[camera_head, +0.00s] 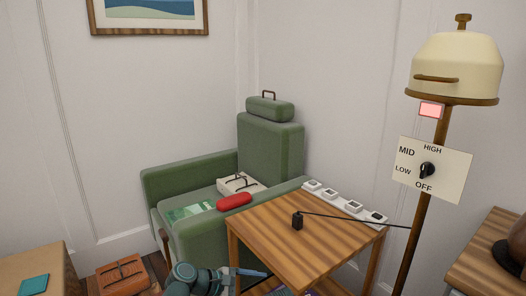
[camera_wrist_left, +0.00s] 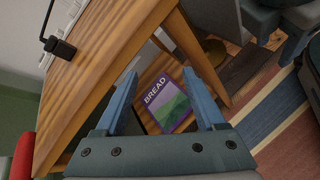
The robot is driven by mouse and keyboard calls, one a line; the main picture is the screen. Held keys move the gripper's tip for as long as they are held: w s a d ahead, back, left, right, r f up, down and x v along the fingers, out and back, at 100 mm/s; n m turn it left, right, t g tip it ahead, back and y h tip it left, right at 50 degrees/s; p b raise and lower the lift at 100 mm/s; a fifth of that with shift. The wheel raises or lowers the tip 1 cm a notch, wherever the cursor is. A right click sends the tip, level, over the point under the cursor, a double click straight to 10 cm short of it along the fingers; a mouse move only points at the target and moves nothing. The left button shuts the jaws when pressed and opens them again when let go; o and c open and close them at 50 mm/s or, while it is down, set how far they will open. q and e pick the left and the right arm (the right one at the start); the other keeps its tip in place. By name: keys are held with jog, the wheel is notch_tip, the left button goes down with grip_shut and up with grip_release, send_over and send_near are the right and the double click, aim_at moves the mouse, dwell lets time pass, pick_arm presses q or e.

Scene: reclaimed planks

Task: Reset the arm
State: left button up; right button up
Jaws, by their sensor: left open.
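My left arm comes in at the bottom of the head view, with its blue-grey left gripper (camera_head: 246,279) low in front of the wooden side table (camera_head: 300,232). In the left wrist view the left gripper (camera_wrist_left: 159,78) shows its two fingers spread, with nothing held between them. A book marked BREAD (camera_wrist_left: 168,103) lies on a lower surface under the table, seen between and beyond the fingers.
A green armchair (camera_head: 270,148) holds a red case (camera_head: 234,201) and a cream box. A black plug (camera_head: 297,221) and white power strip (camera_head: 345,203) lie on the table. A lamp with a dial plate (camera_head: 433,171) stands right. A brick-red toolbox (camera_head: 123,275) is at lower left.

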pick_arm(q)
jog(key=s+d+f+m+g+y+p, duration=0.1)
jog(key=s+d+f+m+g+y, duration=0.1)
jog(key=s+f+m+g+y, duration=0.45)
jog(key=s+a+f+m+t+y+p, duration=0.2)
jog(key=s+a+m+y, duration=0.45)
jog(key=m, duration=0.55)
notch_tip(320, 180, up, 38)
jog(key=s+p, duration=0.1)
jog(key=p, duration=3.6)
jog(key=shift+p, duration=0.4)
